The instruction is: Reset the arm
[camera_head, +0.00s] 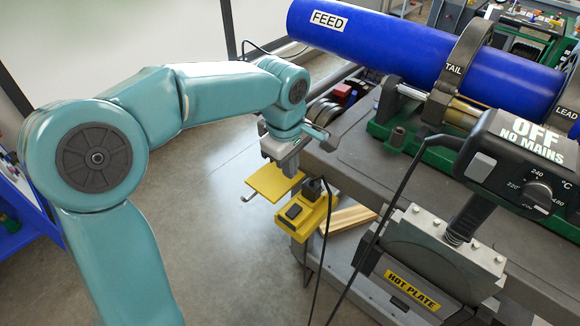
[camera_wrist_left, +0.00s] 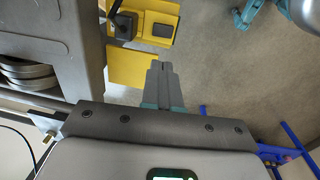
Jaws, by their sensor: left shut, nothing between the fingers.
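My left arm comes in from the left in the head view and bends over to the cart's left edge. My left gripper (camera_head: 286,168) points down just beside the cart, above a yellow plate and a yellow socket box. It is shut and empty. In the left wrist view the closed fingers (camera_wrist_left: 158,75) show at the middle, over the floor and close to the yellow plate (camera_wrist_left: 127,67). I cannot tell whether they touch it. My right gripper is not in view.
The yellow socket box (camera_head: 308,212) with a black plug hangs at the cart's edge, with black cables running from it. A HOT PLATE holder (camera_head: 415,265) stands in front. The floor left of the cart is clear.

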